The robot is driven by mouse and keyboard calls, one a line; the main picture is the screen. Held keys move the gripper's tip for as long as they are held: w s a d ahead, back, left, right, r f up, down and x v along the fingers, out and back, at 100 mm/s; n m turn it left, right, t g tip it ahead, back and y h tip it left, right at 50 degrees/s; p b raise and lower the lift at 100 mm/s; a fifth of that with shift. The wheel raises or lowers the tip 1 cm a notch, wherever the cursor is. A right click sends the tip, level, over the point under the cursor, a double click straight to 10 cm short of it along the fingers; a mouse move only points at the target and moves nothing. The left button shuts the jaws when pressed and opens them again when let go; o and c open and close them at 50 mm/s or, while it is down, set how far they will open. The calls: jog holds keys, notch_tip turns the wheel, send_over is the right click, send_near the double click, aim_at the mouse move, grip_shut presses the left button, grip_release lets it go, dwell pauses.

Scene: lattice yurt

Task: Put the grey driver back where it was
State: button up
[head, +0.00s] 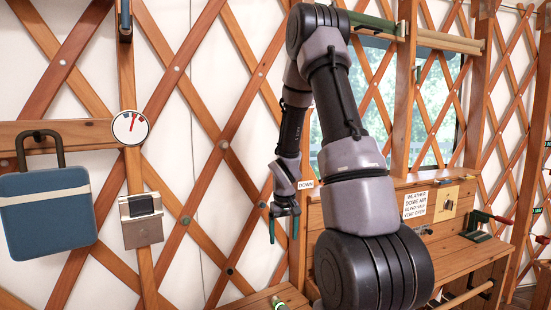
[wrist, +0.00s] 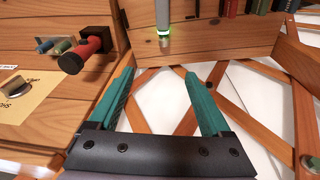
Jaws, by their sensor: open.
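My gripper (head: 284,226) hangs in front of the lattice wall in the head view, with its teal fingers apart and nothing between them. In the wrist view the open gripper (wrist: 173,72) fills the lower middle. A grey rod with a bright green ring at its end (wrist: 163,22), which may be the grey driver, stands against a wooden surface beyond the fingertips and apart from them. Its upper part is cut off by the frame. In the head view a small green and pale piece (head: 279,304) shows at the bottom edge; I cannot tell whether it is the same thing.
A red-handled black piece (wrist: 85,50) sticks out at left in the wrist view. A wooden bench (head: 460,262) with a sign (head: 416,204) stands at right. A blue case (head: 45,213) hangs at left. A "DOWN" label (head: 306,184) is close by my gripper.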

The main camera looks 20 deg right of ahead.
notch_tip(320, 180, up, 10)
jog(key=s+a+m+t, duration=0.1)
jog(key=s+a, duration=0.1)
jog(key=s+a+r+m+t+y, duration=0.1)
jog(key=s+a+r+t, duration=0.1)
jog(key=s+a+r, duration=0.3)
jog(key=s+a+r+m+t+y, duration=0.1)
jog(key=s+a+r, duration=0.4)
jog(key=s+r, duration=0.9)
notch_tip(320, 180, up, 2)
jog(key=shift+r+t+y, duration=0.1)
jog(key=shift+t+y, duration=0.3)
jog(key=shift+t, duration=0.3)
jog(key=shift+w, duration=0.1)
